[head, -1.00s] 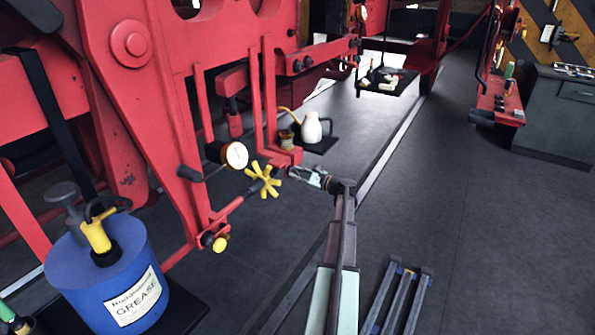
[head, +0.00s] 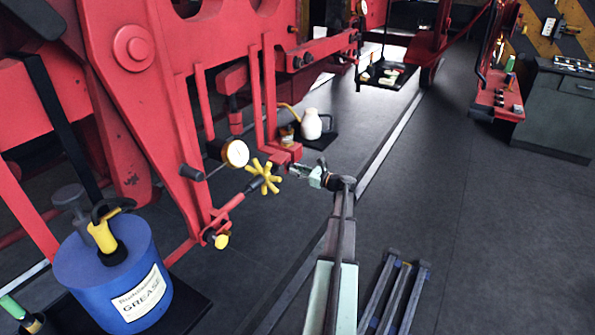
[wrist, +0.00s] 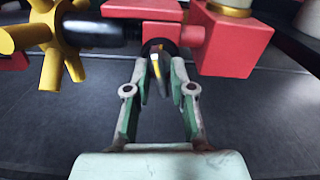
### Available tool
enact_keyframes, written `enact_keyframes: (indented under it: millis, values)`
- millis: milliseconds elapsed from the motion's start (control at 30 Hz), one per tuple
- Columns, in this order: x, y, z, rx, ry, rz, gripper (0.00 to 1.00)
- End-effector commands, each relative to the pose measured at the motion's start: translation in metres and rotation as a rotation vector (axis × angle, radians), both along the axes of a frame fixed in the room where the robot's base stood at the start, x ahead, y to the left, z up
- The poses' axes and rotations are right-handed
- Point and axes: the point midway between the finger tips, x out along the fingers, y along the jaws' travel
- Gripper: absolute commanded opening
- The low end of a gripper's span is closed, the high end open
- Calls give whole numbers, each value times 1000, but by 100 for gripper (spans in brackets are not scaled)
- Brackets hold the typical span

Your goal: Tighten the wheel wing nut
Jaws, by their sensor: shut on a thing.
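The yellow spoked handwheel (head: 262,176) sits on a dark shaft beside a red bracket; it also shows at the left of the wrist view (wrist: 62,40). A small dark piece with a thin yellow edge, which looks like the wing nut (wrist: 157,66), sticks out under the red block in the wrist view. My gripper (wrist: 159,72) has its pale green fingers on either side of this piece and is shut on it. In the head view my gripper (head: 296,169) reaches in just right of the handwheel, and the nut is too small to make out.
A round white gauge (head: 236,153) is above and left of the handwheel. A blue grease can (head: 108,280) stands at lower left. A white jug (head: 312,124) stands behind my gripper. A dark slatted stand (head: 395,290) is at lower right. The floor to the right is open.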

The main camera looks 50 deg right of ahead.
Motion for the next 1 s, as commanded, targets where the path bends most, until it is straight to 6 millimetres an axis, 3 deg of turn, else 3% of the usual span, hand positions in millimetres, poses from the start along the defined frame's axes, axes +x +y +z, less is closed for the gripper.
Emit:
enact_keyframes:
  millis: [800,833,867,1000]
  values:
    - [1,0,1,-2,-1,0,0]
    - [1,0,1,-1,-1,0,26]
    - [1,0,1,-2,-1,0,33]
    - [1,0,1,-2,-1,0,33]
